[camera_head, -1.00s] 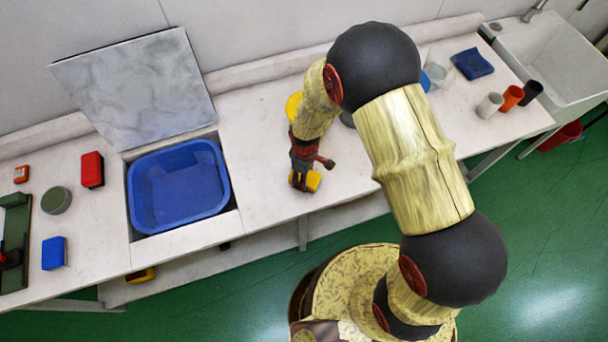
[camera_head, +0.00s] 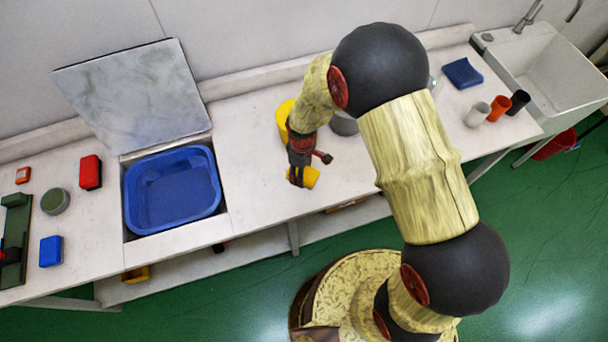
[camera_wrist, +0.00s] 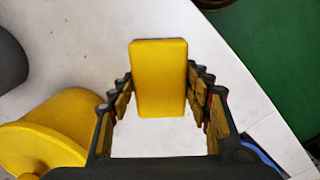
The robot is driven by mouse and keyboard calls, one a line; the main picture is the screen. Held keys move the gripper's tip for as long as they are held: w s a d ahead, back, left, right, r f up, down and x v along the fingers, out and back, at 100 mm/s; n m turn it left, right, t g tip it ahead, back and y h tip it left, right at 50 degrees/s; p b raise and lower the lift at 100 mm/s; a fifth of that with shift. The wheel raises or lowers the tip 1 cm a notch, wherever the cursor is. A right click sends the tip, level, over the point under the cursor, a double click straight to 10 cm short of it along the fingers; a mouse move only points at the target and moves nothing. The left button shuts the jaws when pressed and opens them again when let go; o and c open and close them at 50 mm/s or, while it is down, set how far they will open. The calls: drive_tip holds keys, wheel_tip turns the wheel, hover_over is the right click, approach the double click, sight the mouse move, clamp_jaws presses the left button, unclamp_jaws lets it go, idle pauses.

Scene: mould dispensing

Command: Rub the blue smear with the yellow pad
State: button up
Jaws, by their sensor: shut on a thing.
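The yellow pad (camera_head: 312,177) is in my gripper above the front part of the white worktop, right of the blue tub. In the wrist view the pad (camera_wrist: 158,80) stands between the two fingers as an upright yellow block. My gripper (camera_head: 301,178) is shut on it, and its fingers (camera_wrist: 160,92) flank the pad's sides. I cannot tell whether the pad touches the worktop. I see no blue smear in either view; my arm hides part of the worktop.
A yellow round container (camera_head: 283,122) stands just behind my gripper, with a grey one (camera_head: 344,125) to its right. The blue tub (camera_head: 172,190) sits in an opening at left. Cups (camera_head: 478,115) and a blue cloth (camera_head: 463,73) are at right. The worktop's front edge is close.

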drive_tip(key=shift+r+p, duration=0.4)
drive_tip(key=shift+r, duration=0.6)
